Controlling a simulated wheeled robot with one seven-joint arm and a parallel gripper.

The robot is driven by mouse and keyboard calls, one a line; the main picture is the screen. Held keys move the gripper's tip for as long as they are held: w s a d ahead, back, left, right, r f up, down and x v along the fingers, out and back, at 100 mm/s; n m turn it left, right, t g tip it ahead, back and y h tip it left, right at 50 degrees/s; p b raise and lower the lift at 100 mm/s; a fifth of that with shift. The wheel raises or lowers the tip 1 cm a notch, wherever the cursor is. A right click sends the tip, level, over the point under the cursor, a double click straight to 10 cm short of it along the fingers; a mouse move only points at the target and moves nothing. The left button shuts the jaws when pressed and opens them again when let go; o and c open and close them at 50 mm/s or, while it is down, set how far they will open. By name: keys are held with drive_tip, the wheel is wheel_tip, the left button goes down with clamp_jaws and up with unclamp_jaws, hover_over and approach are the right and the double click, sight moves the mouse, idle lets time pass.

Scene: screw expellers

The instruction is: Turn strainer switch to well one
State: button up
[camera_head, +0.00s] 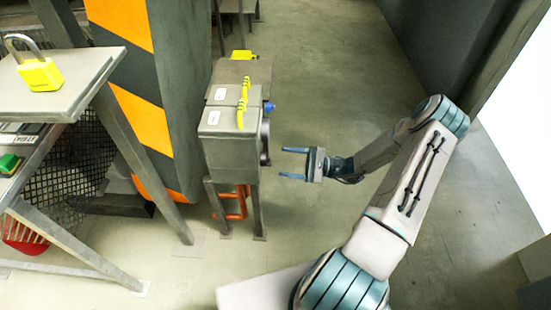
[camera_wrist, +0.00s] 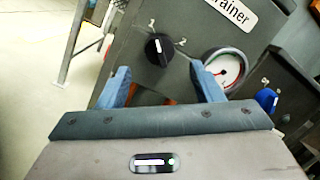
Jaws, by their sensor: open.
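The strainer box (camera_head: 229,135) is a grey cabinet on legs in the middle of the head view. In the wrist view its front panel (camera_wrist: 190,42) carries a label ending in "rainer". The strainer switch (camera_wrist: 159,49) is a round black knob with a white line, with marks 1 and 2 above it. The line points up, between the two marks as far as I can tell. My gripper (camera_head: 293,163) is open and empty, to the right of the box and apart from it. In the wrist view its blue fingers (camera_wrist: 160,84) stand below and either side of the knob.
A round gauge (camera_wrist: 226,70) sits right of the knob. Another grey box with a blue knob (camera_wrist: 267,99) stands beside it. A striped pillar (camera_head: 133,90) and a table with a yellow padlock (camera_head: 40,74) are at left. Floor (camera_head: 345,75) behind the arm is clear.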

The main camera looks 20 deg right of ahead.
drive_tip(key=v, duration=0.8)
drive_tip(key=shift+d+p, duration=0.3)
drive_tip(key=shift+p, duration=0.15)
drive_tip(key=shift+s, duration=0.1)
drive_tip(key=s+a+r+n+g+h+p, duration=0.1)
drive_tip(key=s+a+r+n+h+p, duration=0.3)
drive_tip(key=r+p, duration=0.5)
drive_tip(key=s+a+r+n+g+h+p, duration=0.1)
drive_tip(key=s+a+r+n+h+p, duration=0.4)
drive_tip(key=r, duration=2.2)
drive_tip(key=s+a+r+n+g+h+p, duration=0.1)
drive_tip(key=s+a+r+n+h+p, duration=0.3)
drive_tip(key=r+p, duration=0.9)
drive_tip(key=s+r+n+h, duration=0.1)
drive_tip(key=s+r+h, duration=0.2)
drive_tip(key=r+h, duration=0.2)
drive_tip(key=shift+a+r+h, duration=0.2)
drive_tip(key=shift+h, duration=0.1)
drive_tip(key=shift+s, duration=0.15)
